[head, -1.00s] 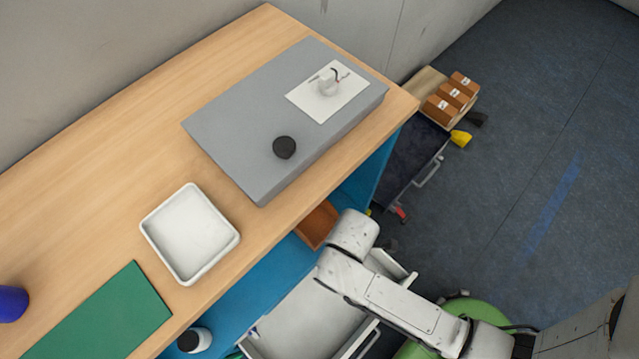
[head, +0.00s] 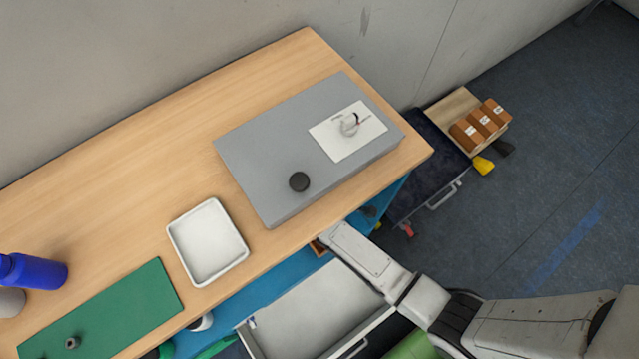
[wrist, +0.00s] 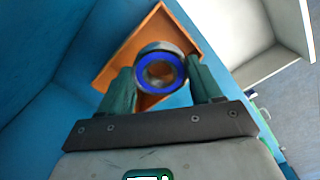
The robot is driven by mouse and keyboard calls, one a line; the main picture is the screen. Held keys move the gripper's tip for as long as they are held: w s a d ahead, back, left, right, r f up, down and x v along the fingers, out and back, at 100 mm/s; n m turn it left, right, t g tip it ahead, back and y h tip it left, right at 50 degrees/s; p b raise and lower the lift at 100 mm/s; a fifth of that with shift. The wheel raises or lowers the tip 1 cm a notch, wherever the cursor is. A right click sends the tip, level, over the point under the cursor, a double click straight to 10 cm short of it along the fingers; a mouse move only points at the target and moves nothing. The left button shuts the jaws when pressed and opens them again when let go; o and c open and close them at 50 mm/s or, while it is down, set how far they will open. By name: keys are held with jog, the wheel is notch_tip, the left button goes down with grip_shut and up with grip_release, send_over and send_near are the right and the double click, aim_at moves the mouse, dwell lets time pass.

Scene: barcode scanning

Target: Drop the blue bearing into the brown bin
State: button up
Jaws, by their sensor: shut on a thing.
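In the wrist view the blue bearing (wrist: 160,56), a metal ring with a blue face, sits between the two green fingers of my gripper (wrist: 163,76). The gripper is shut on it. The brown bin (wrist: 122,57) is seen past the bearing in the wrist view, inside a blue shelf space; the bearing overlaps it in the picture. How far the bearing is above it I cannot tell. In the head view only a small piece of the bin (head: 318,248) shows under the table edge. My gripper and the bearing are hidden there.
Blue shelf walls (wrist: 55,45) stand close at the left. A white drawer (head: 320,320) is pulled out beside my arm. The wooden table (head: 130,150) above carries a grey box (head: 250,150), a white tray (head: 207,243), a green mat (head: 110,315) and a blue bottle (head: 35,271).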

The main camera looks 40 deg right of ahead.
jog(key=w+r+p, duration=0.2)
jog(key=w, duration=0.3)
notch_tip(320, 180, down, 6)
jog(key=b, duration=0.6)
jog(key=shift+f, duration=0.2)
jog(key=shift+s+d, duration=0.1)
jog(key=o, duration=1.3)
notch_tip(320, 180, up, 11)
jog(key=p, duration=0.2)
jog(key=shift+f+p, duration=0.1)
jog(key=shift+p, duration=0.25)
jog(key=shift+s, duration=0.1)
